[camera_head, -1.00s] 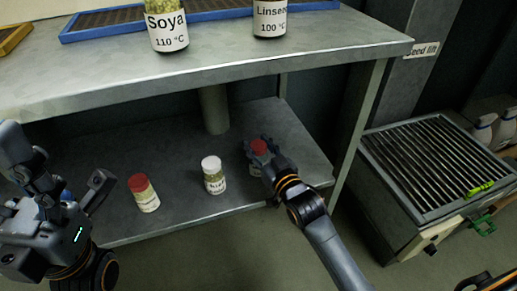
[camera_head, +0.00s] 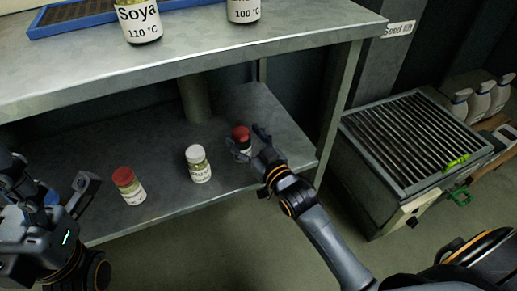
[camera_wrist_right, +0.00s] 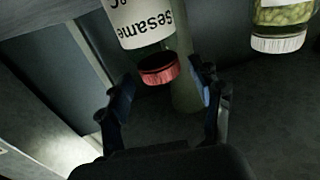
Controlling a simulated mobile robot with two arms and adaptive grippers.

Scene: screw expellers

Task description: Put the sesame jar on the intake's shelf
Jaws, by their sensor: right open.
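The sesame jar (camera_head: 241,134) has a red lid and stands near the right end of the lower shelf (camera_head: 225,188). In the right wrist view the sesame jar (camera_wrist_right: 145,28) shows its white label, upside down, with the red lid towards me. My right gripper (camera_head: 251,144) is open at the jar, one finger on each side of the lid's area. In the wrist view the right gripper's fingers (camera_wrist_right: 165,95) are spread and do not visibly touch the jar. My left gripper (camera_head: 50,180) is at the left edge, its fingers apart.
A white-lidded jar (camera_head: 198,165) and another red-lidded jar (camera_head: 129,187) stand on the lower shelf. A Soya jar (camera_head: 139,20) and a second labelled jar (camera_head: 243,10) stand on the top (camera_head: 200,58). A slatted machine (camera_head: 415,145) and white bottles (camera_head: 480,98) are at right.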

